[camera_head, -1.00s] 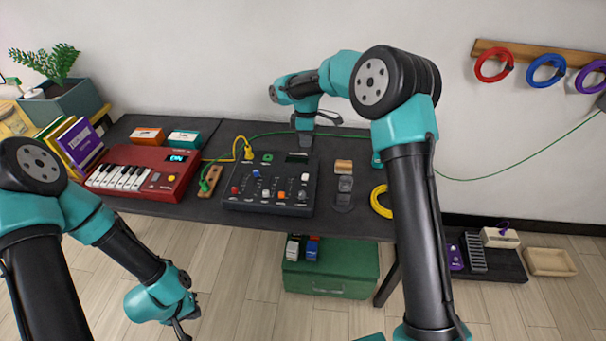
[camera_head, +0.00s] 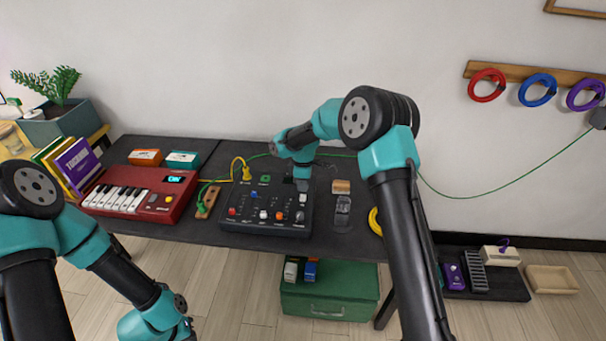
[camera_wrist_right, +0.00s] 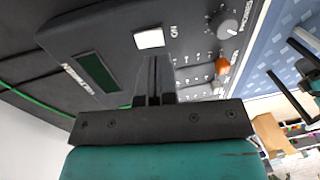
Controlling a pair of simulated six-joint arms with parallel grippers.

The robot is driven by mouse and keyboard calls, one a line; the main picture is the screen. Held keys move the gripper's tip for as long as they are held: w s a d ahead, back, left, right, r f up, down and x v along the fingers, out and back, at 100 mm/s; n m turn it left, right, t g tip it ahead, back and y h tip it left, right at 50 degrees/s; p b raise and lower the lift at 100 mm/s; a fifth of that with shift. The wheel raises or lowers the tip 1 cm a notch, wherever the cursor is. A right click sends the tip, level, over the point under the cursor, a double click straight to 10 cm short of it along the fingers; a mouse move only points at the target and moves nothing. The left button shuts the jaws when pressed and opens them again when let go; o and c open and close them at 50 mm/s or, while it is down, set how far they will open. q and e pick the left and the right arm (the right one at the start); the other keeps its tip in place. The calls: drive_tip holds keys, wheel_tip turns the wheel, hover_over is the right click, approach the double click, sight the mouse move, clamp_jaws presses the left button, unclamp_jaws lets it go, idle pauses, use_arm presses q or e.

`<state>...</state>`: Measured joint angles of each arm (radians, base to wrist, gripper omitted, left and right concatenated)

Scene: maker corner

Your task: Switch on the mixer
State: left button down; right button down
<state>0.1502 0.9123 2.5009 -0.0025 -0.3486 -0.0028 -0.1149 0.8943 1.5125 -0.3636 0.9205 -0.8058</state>
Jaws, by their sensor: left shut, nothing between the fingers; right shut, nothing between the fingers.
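The mixer (camera_head: 264,226) is a dark box with sliders and coloured knobs on the black table. In the right wrist view, its white square button (camera_wrist_right: 149,38) sits beside the word ON, near a dark green display (camera_wrist_right: 97,72). My right gripper (camera_head: 302,187) is shut and empty, pointing down over the mixer's back right part. In the wrist view its fingertips (camera_wrist_right: 155,60) are just beside the white button; whether they touch the panel I cannot tell. My left arm is low at the left, with its fingers out of the picture.
A red keyboard (camera_head: 143,192) with a lit display stands left of the mixer. Yellow and green cables run by the mixer's back left. A clear-and-dark small stand (camera_head: 342,212) and a yellow cable coil (camera_head: 375,221) lie to its right. A green box (camera_head: 330,292) is below.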

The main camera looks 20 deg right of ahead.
sight(303, 199)
drive_tip(key=shift+s+a+f, duration=0.1)
drive_tip(key=shift+s+f, duration=0.05)
drive_tip(key=shift+f, duration=0.95)
drive_tip(key=shift+s+f, duration=0.1)
drive_tip(key=shift+f, duration=0.95)
